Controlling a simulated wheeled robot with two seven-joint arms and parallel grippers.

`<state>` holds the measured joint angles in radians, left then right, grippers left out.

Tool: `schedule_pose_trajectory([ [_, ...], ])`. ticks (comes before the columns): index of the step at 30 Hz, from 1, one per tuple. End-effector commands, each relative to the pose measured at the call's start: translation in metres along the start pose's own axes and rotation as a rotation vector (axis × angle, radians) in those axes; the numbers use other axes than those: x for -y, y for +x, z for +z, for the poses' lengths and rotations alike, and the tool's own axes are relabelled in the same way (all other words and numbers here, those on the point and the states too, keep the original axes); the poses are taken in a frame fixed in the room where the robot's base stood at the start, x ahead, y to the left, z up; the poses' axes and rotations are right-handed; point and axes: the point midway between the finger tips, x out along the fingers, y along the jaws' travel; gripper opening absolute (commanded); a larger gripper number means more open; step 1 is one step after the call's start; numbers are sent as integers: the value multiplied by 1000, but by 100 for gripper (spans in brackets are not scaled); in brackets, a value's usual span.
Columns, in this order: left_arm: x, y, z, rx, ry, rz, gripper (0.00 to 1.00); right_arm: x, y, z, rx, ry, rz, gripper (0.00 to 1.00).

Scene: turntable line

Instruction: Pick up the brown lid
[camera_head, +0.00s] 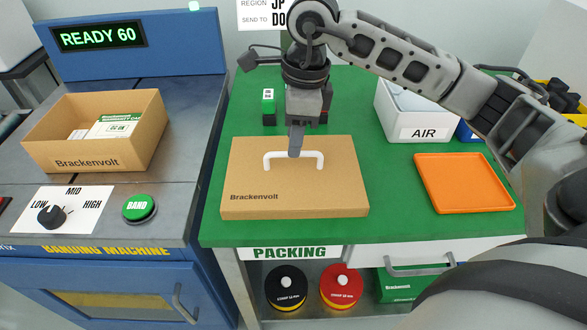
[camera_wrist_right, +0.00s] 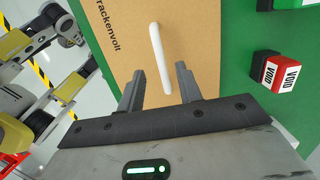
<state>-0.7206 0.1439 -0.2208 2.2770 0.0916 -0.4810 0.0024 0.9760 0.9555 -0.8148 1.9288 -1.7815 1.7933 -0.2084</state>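The brown lid (camera_head: 297,197) lies flat on the green packing table, printed "Brackenvolt", with a white bar handle (camera_head: 318,160) on top. In the right wrist view the lid (camera_wrist_right: 112,45) fills the upper middle, with its handle (camera_wrist_right: 158,55) standing out. My right gripper (camera_head: 295,152) points down over the lid at the handle. In the wrist view its two fingers (camera_wrist_right: 160,80) are apart, with the near end of the handle showing between them; I cannot tell whether they touch it. My left gripper is not in view.
An open Brackenvolt box (camera_head: 95,150) with packs stands left on the banding machine (camera_head: 90,262). An orange tray (camera_head: 463,184) and a white AIR bin (camera_head: 423,132) are right of the lid. Green table (camera_head: 390,205) shows bare between lid and tray.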

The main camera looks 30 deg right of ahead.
Motion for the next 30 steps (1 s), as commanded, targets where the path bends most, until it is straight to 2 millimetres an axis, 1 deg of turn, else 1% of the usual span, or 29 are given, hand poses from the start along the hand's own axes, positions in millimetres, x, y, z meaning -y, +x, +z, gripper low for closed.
schedule_pose_trajectory([
  [4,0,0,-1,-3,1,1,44,0,14,-2,-2,1,3,35],
  [9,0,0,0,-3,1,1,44,1,40,-5,-2,0,4,35],
  [12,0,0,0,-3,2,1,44,1,50,-4,0,-1,2,35],
  [15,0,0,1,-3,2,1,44,2,53,-4,0,-1,1,35],
  [20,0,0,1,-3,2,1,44,2,53,-4,0,-1,0,35],
  [21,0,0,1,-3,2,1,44,2,53,-4,0,-1,0,30],
  [23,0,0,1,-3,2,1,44,2,53,-4,0,-1,0,13],
  [24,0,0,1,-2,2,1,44,2,53,-4,0,-1,0,2],
  [25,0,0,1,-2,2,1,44,2,53,-4,0,-1,0,0],
  [30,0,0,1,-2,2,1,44,2,53,-4,1,-1,0,0],
])
